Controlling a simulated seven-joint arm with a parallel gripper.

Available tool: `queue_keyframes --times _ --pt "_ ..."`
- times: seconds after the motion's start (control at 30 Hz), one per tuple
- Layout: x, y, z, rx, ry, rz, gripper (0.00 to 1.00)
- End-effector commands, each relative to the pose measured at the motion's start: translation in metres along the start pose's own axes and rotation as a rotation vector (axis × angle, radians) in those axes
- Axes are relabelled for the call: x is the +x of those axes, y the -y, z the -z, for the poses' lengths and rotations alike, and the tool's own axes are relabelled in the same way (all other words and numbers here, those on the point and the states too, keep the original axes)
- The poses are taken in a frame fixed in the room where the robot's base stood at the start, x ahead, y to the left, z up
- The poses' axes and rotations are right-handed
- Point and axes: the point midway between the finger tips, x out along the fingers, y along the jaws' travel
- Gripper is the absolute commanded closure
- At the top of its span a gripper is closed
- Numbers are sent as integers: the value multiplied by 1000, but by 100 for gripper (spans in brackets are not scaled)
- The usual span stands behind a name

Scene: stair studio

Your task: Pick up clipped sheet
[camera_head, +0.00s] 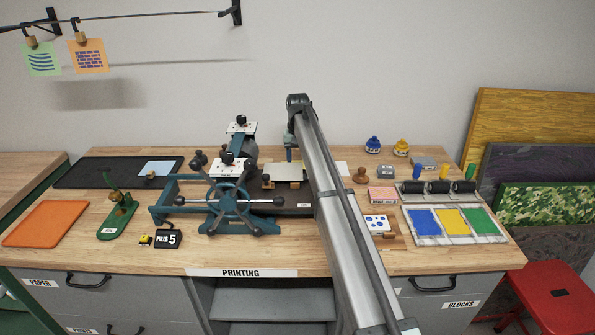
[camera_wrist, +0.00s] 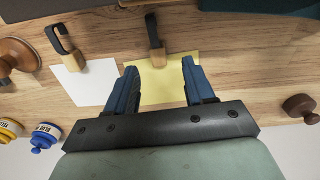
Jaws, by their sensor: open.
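A pale yellow sheet (camera_wrist: 168,80) with a wooden clip (camera_wrist: 156,56) at its far edge lies on the bench in the wrist view. The clip has a dark loop. A white sheet (camera_wrist: 88,82) with a similar clip (camera_wrist: 74,60) lies to its left. My gripper (camera_wrist: 158,72) is open, its blue fingers spread to either side of the yellow sheet's middle, with nothing between them but the sheet below. I cannot tell the height of the fingers above it. In the head view my arm hides the yellow sheet; the white sheet (camera_head: 343,168) shows partly right of it.
The blue press (camera_head: 229,199) stands left of my arm. A brown knob (camera_wrist: 300,106) is right of the gripper in the wrist view; a larger wooden one (camera_wrist: 16,54) and bottles (camera_wrist: 44,136) are left. Green (camera_head: 43,60) and orange (camera_head: 88,56) sheets hang clipped on a line.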

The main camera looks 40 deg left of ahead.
Motion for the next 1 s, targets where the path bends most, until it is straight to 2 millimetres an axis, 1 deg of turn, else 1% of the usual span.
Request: queue_keyframes --times 0.17,0.3,0.4,0.5,0.67,1.0 --pt "17 -2 1 0 1 0 47" --pt "36 -3 2 0 1 0 47" --pt "46 -3 2 0 1 0 47" --pt "49 -3 2 0 0 0 47" --pt "49 -3 3 0 -1 0 47" --pt "49 -3 2 0 0 0 79"
